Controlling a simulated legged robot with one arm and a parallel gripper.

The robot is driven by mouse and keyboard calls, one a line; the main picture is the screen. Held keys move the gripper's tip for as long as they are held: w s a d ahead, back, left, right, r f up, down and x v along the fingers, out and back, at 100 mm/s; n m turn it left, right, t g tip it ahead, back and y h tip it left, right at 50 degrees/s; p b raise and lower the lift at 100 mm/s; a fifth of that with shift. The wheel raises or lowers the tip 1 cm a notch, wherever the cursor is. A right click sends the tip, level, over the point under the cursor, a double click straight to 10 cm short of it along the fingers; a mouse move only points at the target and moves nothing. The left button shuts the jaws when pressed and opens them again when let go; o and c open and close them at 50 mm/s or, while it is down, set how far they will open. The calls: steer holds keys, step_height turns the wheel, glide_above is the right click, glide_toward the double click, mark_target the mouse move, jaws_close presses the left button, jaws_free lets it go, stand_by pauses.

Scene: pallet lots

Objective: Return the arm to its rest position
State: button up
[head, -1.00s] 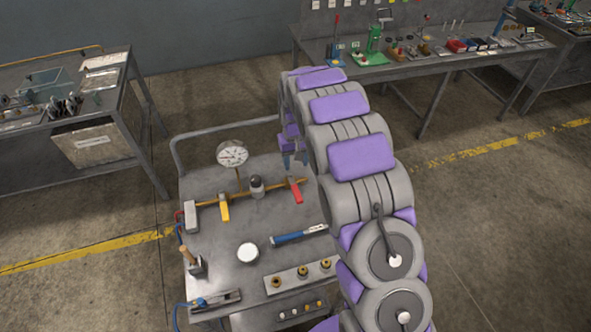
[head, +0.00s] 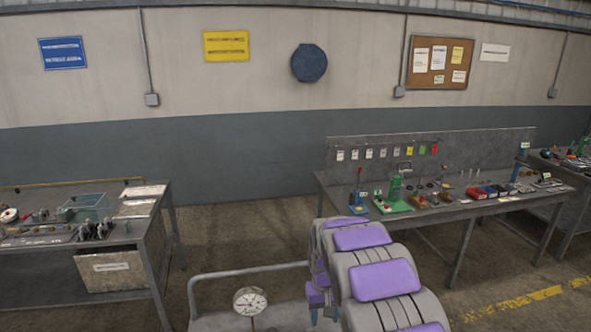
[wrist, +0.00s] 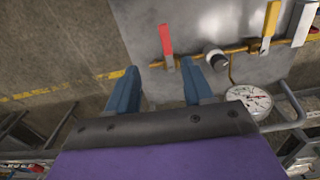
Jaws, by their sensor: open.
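My arm, grey with purple pads, rises at the bottom right of the head view. My gripper (wrist: 158,86) shows in the wrist view as two blue fingers, spread apart with nothing between them. In the head view only a small part of the gripper end shows, beside the arm near the bottom edge. In the wrist view, a red-handled valve (wrist: 166,42) on a brass pipe is just beyond the fingertips, apart from them as far as I can tell. A round gauge (wrist: 248,100) is right of the fingers.
The cart (head: 215,322) with a tube handle (head: 240,270) is low in the head view, its gauge (head: 250,300) near the arm. A yellow-handled valve (wrist: 269,22) is farther right. Workbenches stand at left (head: 155,212) and right (head: 400,218).

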steer(key=s+d+r, duration=0.3)
steer(key=s+r, duration=0.4)
steer(key=s, duration=0.3)
steer(key=s+d+r+m+b, duration=0.1)
steer(key=s, duration=1.5)
steer(key=s+d+r+g+b, duration=0.1)
steer(key=s+d+b, duration=0.1)
steer(key=s, duration=1.3)
steer(key=shift+s+r+m+g, duration=0.2)
steer(key=shift+s+m+g, duration=0.1)
steer(key=shift+s+m, duration=0.1)
